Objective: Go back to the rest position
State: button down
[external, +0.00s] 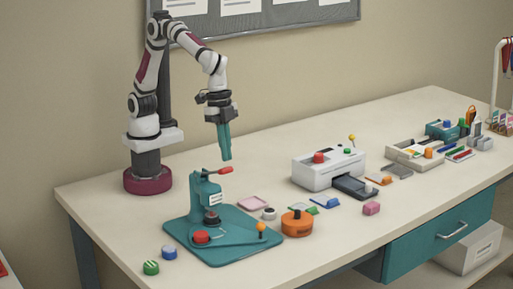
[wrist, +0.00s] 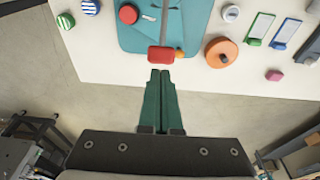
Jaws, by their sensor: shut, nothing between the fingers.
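My gripper (external: 225,156) hangs from my raised arm with its teal fingers pointing down.
A white laminator (external: 322,168) stands right of the press. Green (external: 151,268) and blue (external: 169,252) striped pieces lie at the front left. A wall board hangs behind my arm.

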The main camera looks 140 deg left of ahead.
jog(key=shift+r, duration=0.65)
jog(key=shift+s, duration=0.1)
jog(key=s+f+m, duration=0.1)
jog(key=s+m, duration=0.1)
jog(key=s, duration=0.8)
jog(key=s+a+f+m+g+y, duration=0.1)
jog(key=s, duration=1)
jog(key=s+a+f+m+g, duration=0.1)
jog(key=s+f+m, duration=0.1)
jog(key=s, duration=0.9)
jog(key=shift+s+a+m+y, duration=0.25)
jog(key=shift+m+y, duration=0.05)
jog(key=shift+y, duration=0.1)
